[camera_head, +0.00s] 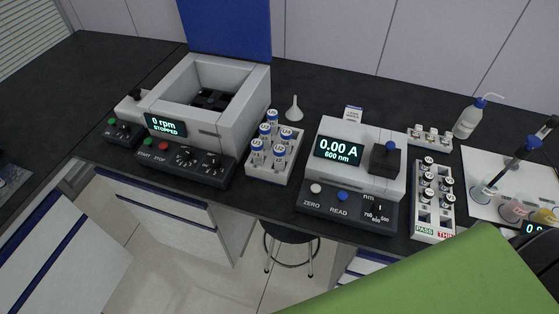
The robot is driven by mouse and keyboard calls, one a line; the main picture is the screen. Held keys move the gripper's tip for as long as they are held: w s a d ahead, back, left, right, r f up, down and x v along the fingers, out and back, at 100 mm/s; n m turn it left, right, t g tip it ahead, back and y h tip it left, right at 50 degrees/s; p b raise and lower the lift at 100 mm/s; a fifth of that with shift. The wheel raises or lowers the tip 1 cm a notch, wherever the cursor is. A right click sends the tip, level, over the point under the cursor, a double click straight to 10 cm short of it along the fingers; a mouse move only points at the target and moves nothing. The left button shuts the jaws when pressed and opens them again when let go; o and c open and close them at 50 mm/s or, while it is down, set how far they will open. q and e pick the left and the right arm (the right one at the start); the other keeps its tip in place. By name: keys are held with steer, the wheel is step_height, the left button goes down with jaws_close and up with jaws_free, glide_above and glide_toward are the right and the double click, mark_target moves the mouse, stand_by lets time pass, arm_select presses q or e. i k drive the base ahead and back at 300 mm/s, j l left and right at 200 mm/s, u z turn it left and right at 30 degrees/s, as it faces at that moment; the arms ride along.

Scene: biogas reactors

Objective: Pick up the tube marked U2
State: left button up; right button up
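A white rack (259,171) stands on the dark bench between the centrifuge and the photometer. It holds several upright tubes (265,132) with white caps and blue bands, in two columns. Neither of my grippers shows in this view.
Left of the rack is an open-lidded centrifuge (235,117) reading 0 rpm, stopped. A small funnel (294,110) stands behind the rack. The photometer (328,172) is to the right, then a vial rack (424,221) and a wash bottle (467,119). A green surface covers the lower right.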

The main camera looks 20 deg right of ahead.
mark_target(278, 150)
steer(key=k+l, duration=0.1)
steer(key=l, duration=0.4)
steer(key=k+l, duration=0.15)
steer(key=l, duration=0.3)
steer(key=k+l, duration=0.1)
steer(key=l, duration=0.4)
steer(key=k+l, duration=0.1)
steer(key=l, duration=0.35)
